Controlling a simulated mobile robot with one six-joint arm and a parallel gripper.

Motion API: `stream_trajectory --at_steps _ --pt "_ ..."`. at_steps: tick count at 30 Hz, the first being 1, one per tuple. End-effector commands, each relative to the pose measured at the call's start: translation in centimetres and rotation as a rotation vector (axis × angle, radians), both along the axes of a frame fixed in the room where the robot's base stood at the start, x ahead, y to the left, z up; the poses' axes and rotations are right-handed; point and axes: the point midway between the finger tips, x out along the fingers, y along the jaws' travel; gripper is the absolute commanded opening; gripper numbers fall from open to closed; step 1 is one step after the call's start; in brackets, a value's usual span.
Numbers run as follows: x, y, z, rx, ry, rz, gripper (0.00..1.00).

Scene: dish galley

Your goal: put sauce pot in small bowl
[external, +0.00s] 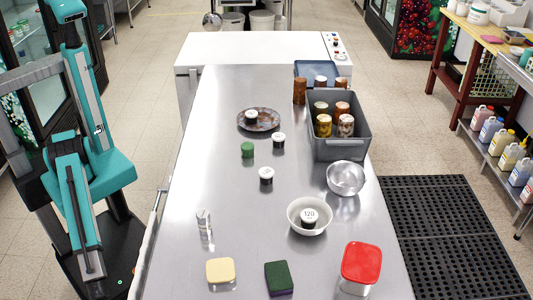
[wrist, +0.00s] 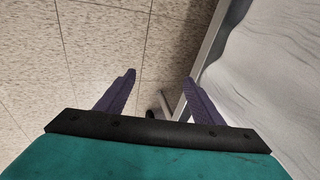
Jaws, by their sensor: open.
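A white bowl (external: 293,223) stands on the steel table, with a dark pot with a white lid marked 120 (external: 309,217) inside it. Similar small white-lidded pots stand on the table, one near the middle (external: 266,176) and one farther back (external: 278,141). Another white-lidded pot (external: 251,116) is on a brown patterned plate (external: 270,124). A shiny metal bowl (external: 346,178) stands behind the white bowl. I cannot tell which pot or bowl the task means. My gripper (wrist: 158,78) is open and empty, over the floor beside the table's edge; its fingers are not clear in the external view.
A grey crate (external: 340,147) of jars stands at the table's right edge. A green-lidded pot (external: 247,150), a shaker (external: 204,224), a yellow sponge (external: 220,271), a green scrub pad (external: 280,278) and a red-lidded tub (external: 361,264) stand apart. The table's left side is mostly clear.

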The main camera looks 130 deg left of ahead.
Motion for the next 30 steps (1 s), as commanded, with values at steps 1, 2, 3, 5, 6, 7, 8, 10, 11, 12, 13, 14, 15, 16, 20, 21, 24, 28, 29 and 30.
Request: stream_trajectory --at_steps 1,2,3,5,6,7,8,10,11,12,13,14,15,16,20,21,24,28,29,30 --pt "-0.8 1.1 0.2 0.002 0.012 0.038 0.61" --pt "-1.2 1.7 0.1 0.004 0.018 0.061 0.61" --pt "-1.7 2.4 0.1 0.005 0.025 0.091 0.61" --pt "-2.5 3.4 0.1 0.006 0.035 0.134 0.61" --pt "-3.0 4.1 0.0 0.008 0.043 0.165 0.61" --pt "-3.5 4.7 0.0 0.009 0.048 0.189 0.61" --pt "-3.9 5.2 0.0 0.011 0.054 0.211 0.61" --pt "-4.8 6.4 0.0 0.015 0.064 0.263 0.61" --pt "-5.3 6.9 0.0 0.018 0.069 0.286 0.61" --pt "-5.9 7.7 0.1 0.021 0.076 0.319 0.61" --pt "-6.4 8.2 0.1 0.024 0.081 0.344 0.61" --pt "-6.9 8.8 0.1 0.026 0.085 0.368 0.61" --pt "-7.5 9.4 0.2 0.028 0.091 0.4 0.61" --pt "-8.0 9.9 0.2 0.031 0.097 0.425 0.61" --pt "-10.1 12.0 0.6 0.044 0.121 0.52 0.61" --pt "-10.8 12.5 0.7 0.048 0.13 0.545 0.61" --pt "-12.5 13.8 1.3 0.058 0.161 0.601 0.61" --pt "-14.8 15.1 2.2 0.066 0.218 0.657 0.61" --pt "-15.3 15.2 2.4 0.066 0.232 0.664 0.61" --pt "-15.8 15.4 2.7 0.066 0.25 0.673 0.61"
